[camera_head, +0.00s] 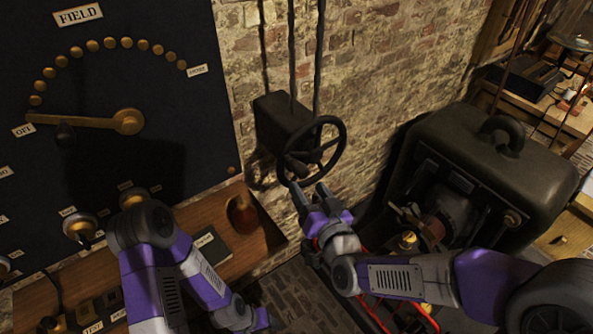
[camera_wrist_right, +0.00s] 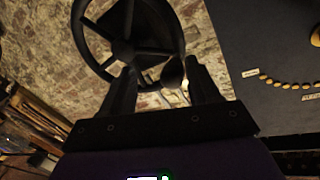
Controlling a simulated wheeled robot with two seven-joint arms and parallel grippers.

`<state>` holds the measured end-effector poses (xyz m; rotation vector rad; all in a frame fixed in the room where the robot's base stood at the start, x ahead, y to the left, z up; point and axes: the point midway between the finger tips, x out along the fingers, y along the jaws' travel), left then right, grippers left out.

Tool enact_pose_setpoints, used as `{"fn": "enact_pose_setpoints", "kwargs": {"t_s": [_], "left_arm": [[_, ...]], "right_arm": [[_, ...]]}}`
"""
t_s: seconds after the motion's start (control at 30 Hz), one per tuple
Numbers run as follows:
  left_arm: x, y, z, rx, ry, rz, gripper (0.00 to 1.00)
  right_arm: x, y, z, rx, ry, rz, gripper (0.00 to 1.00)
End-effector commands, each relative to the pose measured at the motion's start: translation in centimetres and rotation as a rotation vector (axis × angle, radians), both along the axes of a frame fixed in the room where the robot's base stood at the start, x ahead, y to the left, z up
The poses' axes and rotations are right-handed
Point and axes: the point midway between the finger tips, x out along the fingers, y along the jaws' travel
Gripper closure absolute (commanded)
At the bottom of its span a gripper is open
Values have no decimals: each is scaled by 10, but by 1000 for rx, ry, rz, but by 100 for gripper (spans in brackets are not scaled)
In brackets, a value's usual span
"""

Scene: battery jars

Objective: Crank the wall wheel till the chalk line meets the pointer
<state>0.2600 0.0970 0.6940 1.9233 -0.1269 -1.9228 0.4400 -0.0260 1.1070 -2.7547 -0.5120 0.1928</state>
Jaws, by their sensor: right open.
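The dark spoked wall wheel (camera_head: 344,142) is mounted on a black box (camera_head: 283,120) on the brick wall. It also fills the upper left of the right wrist view (camera_wrist_right: 124,48). My right gripper (camera_head: 310,189) is open just below the wheel, fingers pointing up at it. In the right wrist view, a dark rounded handle (camera_wrist_right: 172,73) shows between the open fingers (camera_wrist_right: 162,72); I cannot tell whether they touch it. I cannot make out a chalk line or a pointer at the wheel. My left arm shows at lower left, but its gripper is not visible.
A dark panel (camera_head: 190,110) with a brass FIELD lever (camera_head: 85,121) at OFF stands left of the wheel. A wooden ledge (camera_head: 190,212) runs below it. A bulky dark machine (camera_head: 490,150) stands to the right.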

Motion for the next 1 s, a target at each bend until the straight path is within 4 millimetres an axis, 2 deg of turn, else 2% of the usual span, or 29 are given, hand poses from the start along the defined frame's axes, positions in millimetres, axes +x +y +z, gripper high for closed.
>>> {"fn": "enact_pose_setpoints", "kwargs": {"t_s": [0.03,0.1,0.2,0.4,0.7,1.0], "left_arm": [[0,0,-2,0,0,0,40],[0,0,-3,0,0,0,40],[0,0,-1,0,0,0,40],[0,0,6,0,-1,0,40],[0,0,6,0,0,0,40],[0,0,6,0,0,0,40]], "right_arm": [[-3,2,11,10,-35,2,39],[-5,3,19,17,-58,3,39],[-2,5,24,21,-72,2,39],[21,14,24,22,-70,1,39],[58,28,23,22,-70,1,39],[64,31,23,21,-70,1,39]]}}
